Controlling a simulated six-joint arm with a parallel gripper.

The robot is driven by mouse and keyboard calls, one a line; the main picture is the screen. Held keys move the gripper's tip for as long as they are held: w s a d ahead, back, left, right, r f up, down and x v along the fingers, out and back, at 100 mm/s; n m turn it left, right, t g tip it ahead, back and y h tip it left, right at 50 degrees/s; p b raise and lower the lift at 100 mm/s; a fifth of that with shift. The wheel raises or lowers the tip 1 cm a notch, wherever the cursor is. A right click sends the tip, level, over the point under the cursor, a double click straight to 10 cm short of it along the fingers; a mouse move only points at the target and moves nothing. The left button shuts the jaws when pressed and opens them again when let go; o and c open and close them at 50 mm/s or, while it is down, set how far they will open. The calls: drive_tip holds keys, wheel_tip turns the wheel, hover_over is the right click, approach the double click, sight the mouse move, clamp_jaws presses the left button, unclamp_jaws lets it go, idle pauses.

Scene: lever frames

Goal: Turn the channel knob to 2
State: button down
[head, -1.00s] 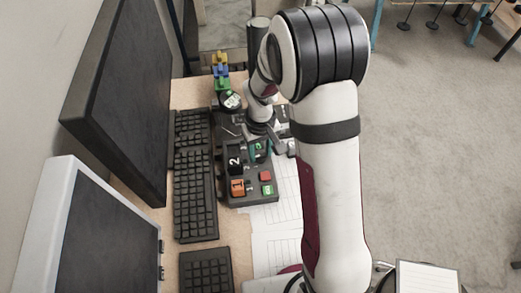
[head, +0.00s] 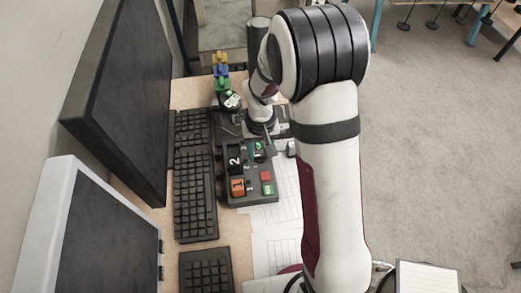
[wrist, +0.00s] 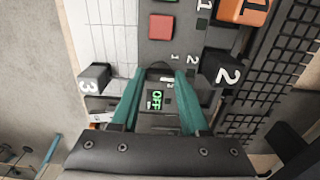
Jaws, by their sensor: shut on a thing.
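The dark control panel (head: 251,199) lies on the desk below my arm, and it also fills the middle of the wrist view (wrist: 150,52). My gripper (wrist: 160,76) has teal fingers pointing down at the panel. It is shut on a dark knob (wrist: 160,70), which I take for the channel knob. Small printed numbers 1 and 2 (wrist: 182,59) sit beside it. The knob is mostly hidden by the fingers, and I cannot tell which number it points to. In the head view, my gripper (head: 257,150) is at the panel's far end.
A black block marked 2 (wrist: 222,70) stands close beside the right finger. An orange block marked 1 (wrist: 251,11) and a red button (wrist: 160,27) are on the panel. A keyboard (head: 195,190) lies alongside.

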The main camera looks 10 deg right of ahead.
sight(260, 155)
drive_tip(key=shift+c, duration=2)
unclamp_jaws()
drive_tip(key=shift+r, duration=0.1)
wheel_tip(260, 155, up, 16)
drive_tip(key=s+m+y, duration=0.1)
drive_tip(key=s+m, duration=0.4)
drive_tip(key=s, duration=1.8)
drive_tip(key=shift+s+r+m+y, duration=0.3)
drive_tip(key=shift+s+r+y, duration=0.05)
drive_tip(key=shift+r+y, duration=0.1)
